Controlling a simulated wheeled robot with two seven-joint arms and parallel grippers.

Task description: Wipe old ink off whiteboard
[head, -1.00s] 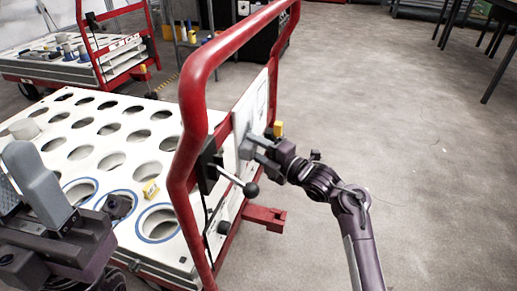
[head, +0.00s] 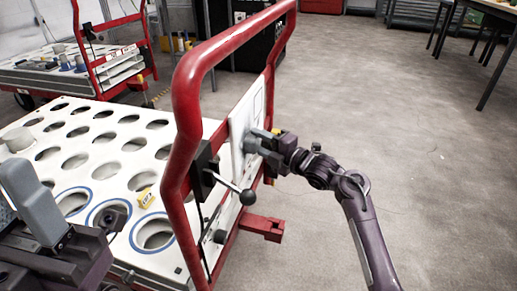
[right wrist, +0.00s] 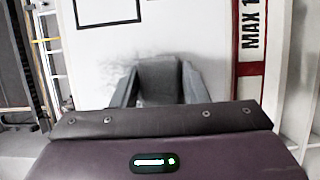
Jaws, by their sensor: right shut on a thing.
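The whiteboard (head: 237,138) is a white panel upright on the red cart frame, seen edge-on in the head view. It fills the middle of the right wrist view (right wrist: 185,30), with black printed outlines and faint grey smudges around my fingers. My right gripper (head: 254,143) is at the board face. In the right wrist view its two fingers (right wrist: 158,88) are shut on a dark grey block (right wrist: 160,75), which looks like an eraser against the board. My left gripper (head: 18,205) is partly cut off at the left edge; its opening is unclear.
Floor on the right is clear.

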